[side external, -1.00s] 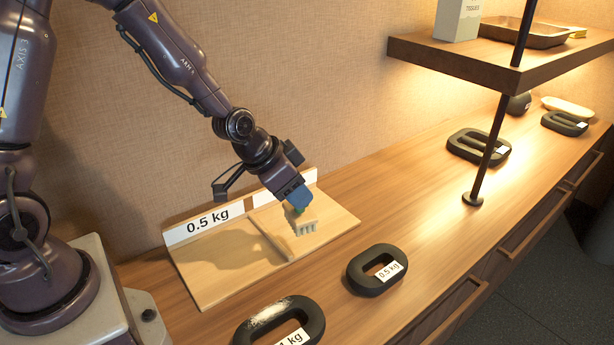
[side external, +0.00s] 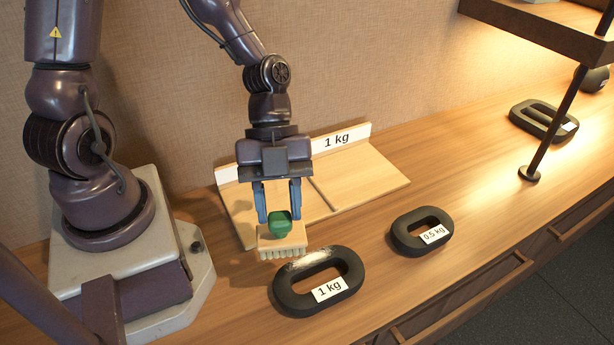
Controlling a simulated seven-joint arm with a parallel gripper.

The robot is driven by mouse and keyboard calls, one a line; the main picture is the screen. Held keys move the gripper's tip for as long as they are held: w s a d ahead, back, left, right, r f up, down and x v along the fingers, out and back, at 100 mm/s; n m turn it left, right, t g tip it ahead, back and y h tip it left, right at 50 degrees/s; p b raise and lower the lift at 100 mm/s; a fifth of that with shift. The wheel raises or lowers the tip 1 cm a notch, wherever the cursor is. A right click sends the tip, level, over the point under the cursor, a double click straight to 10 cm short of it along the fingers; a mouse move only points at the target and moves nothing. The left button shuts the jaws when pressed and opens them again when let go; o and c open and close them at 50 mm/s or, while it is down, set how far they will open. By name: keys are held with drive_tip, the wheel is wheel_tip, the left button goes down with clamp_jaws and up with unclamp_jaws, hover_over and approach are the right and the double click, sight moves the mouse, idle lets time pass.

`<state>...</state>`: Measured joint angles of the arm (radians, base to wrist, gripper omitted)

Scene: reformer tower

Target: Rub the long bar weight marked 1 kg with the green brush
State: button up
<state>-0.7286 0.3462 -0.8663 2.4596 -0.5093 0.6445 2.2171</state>
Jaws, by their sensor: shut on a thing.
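My gripper (side external: 278,200) points down, its two blue fingers shut on the green knob of the brush (side external: 279,224). The brush has a pale wooden block with bristles facing down. It is at the front left edge of the wooden board, just behind a black oval ring weight marked 1 kg (side external: 346,268). The brush and this weight look close but apart; the exact height of the bristles is unclear. The weight lies flat and has a pale shiny patch on its back left. A longer black weight (side external: 520,122) lies at the back right; its label is too small to read.
A black ring weight marked 0.5 kg (side external: 400,236) lies right of centre. The divided wooden board (side external: 375,180) has an upright 1 kg sign and is empty. A post (side external: 555,125) holds up a shelf at right. Drawers run along the counter's front edge.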

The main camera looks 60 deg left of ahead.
sight(278, 240)
drive_tip(key=shift+s+d+r+m+g, duration=0.15)
drive_tip(key=shift+m+g, duration=0.1)
drive_tip(key=shift+m, duration=0.3)
drive_tip(key=shift+s+a+f+m+g, duration=0.15)
drive_tip(key=shift+m+g, duration=0.1)
drive_tip(key=shift+m, duration=0.3)
drive_tip(key=shift+d+m+y, duration=0.1)
drive_tip(key=shift+m+y, duration=0.3)
drive_tip(key=shift+f, duration=3.55)
drive_tip(key=shift+w+f, duration=0.2)
drive_tip(key=shift+w, duration=0.05)
drive_tip(key=shift+c, duration=0.4)
drive_tip(key=shift+w+f, duration=0.15)
drive_tip(key=shift+w, duration=2.1)
drive_tip(key=shift+w+f, duration=0.1)
drive_tip(key=shift+w, duration=2.1)
drive_tip(key=shift+w+r, duration=0.1)
drive_tip(key=shift+w, duration=0.1)
drive_tip(key=shift+s, duration=4.85)
drive_tip(key=shift+r, duration=4)
drive_tip(key=shift+s, duration=0.1)
